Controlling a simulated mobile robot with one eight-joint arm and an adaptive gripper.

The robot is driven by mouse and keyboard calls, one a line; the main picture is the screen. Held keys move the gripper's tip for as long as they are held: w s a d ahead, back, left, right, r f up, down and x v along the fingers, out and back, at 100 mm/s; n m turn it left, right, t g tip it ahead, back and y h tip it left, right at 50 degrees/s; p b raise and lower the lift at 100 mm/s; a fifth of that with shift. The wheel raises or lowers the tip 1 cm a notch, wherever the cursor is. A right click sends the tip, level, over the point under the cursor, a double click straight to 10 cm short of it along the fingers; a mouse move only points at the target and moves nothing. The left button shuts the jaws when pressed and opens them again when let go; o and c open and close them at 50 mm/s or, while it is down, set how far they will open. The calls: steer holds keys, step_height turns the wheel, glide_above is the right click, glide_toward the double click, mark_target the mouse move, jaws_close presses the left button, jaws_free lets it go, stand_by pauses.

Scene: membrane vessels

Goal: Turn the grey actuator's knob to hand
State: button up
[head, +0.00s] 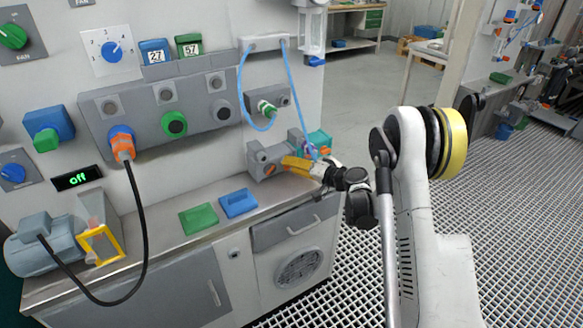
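The grey actuator (258,155) is a small grey box at the back right end of the steel worktop, against the panel. An orange knob (270,170) shows on its front face. My gripper (287,163), with yellow fingers, reaches in from the right, and its tips are right beside the actuator's right side, close to the knob. I cannot tell whether the fingers touch the actuator. The fingers overlap from this side, so any gap between them is hidden. The knob's pointer and markings are too small to read.
A teal actuator (319,140) stands just behind my gripper, with a blue hose above it. Green (198,218) and blue (238,203) blocks lie on the worktop (165,240). A pump (45,245) and a black cable are at left. Open grated floor lies to the right.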

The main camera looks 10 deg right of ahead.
steer(key=shift+c, duration=0.5)
jaws_close()
steer(key=n+h, duration=0.2)
steer(key=n, duration=0.1)
steer(key=shift+a+r, duration=0.1)
steer(key=shift+r, duration=0.05)
steer(key=shift+n+h, duration=0.8)
steer(key=shift+n, duration=0.6)
steer(key=shift+o, duration=0.5)
jaws_free()
steer(key=shift+a, duration=0.1)
